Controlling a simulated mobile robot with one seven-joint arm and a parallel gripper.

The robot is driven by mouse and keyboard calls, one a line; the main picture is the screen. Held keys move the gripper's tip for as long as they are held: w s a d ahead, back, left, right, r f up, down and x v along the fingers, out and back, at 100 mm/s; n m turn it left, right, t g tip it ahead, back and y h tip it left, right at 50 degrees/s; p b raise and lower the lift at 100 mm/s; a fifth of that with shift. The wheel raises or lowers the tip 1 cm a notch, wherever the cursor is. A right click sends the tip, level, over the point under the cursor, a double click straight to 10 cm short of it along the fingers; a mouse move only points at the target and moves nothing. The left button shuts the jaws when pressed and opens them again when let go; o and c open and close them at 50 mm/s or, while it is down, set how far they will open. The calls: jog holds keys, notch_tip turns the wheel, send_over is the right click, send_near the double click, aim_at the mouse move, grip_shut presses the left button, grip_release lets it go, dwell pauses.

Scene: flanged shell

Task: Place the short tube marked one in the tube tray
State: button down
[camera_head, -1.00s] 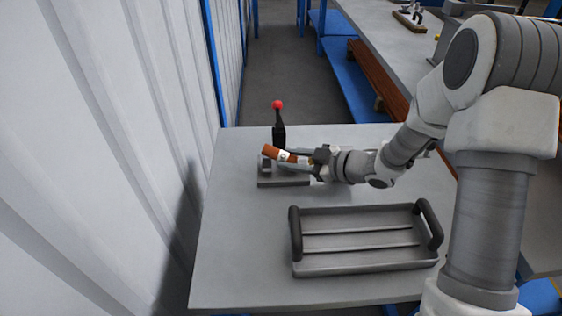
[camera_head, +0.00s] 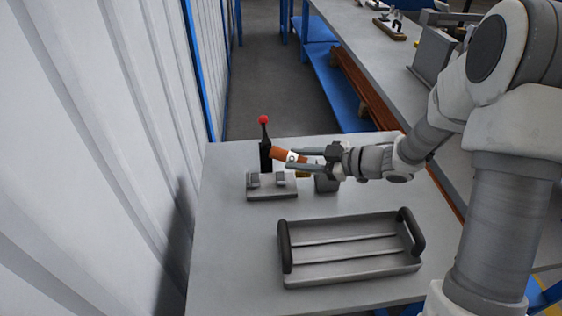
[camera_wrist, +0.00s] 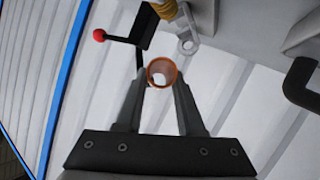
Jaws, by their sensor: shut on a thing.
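The short tube (camera_head: 279,154) is copper-brown with a white label band; the mark on the label is too small to read. My gripper (camera_head: 300,159) is shut on it and holds it tilted above the table, behind and right of the clamp fixture. In the wrist view the tube's round open end (camera_wrist: 154,66) shows between the fingertips (camera_wrist: 162,82). The tube tray (camera_head: 345,277) is a grey metal tray with dark handles at both ends and ridges along its floor. It stands empty on the table, nearer the camera than my gripper.
A grey clamp fixture (camera_head: 272,194) with two small blocks stands left of my gripper. Behind it rises a black lever with a red knob (camera_head: 264,119). A corrugated white wall (camera_head: 90,150) runs along the left. A long workbench (camera_head: 375,75) is at the back right.

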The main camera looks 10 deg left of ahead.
jog(key=w+d+r+m+t+h+p, duration=0.6)
jog(key=d+r+m+t+p, duration=0.1)
jog(key=d+r+m+p, duration=0.15)
jog(key=s+d+f+m+t+h+p, duration=0.1)
jog(key=d+f+m+h+p, duration=0.1)
jog(key=d, duration=0.3)
jog(key=s+d+f+m+t+h+p, duration=0.1)
jog(key=s+d+f+m+h+p, duration=0.1)
jog(key=d+f+m+h, duration=0.1)
jog(key=shift+s+d+f+m+h+p, duration=0.35)
jog(key=shift+d+f+h, duration=0.55)
jog(key=shift+f+h, duration=0.25)
dwell(0.4)
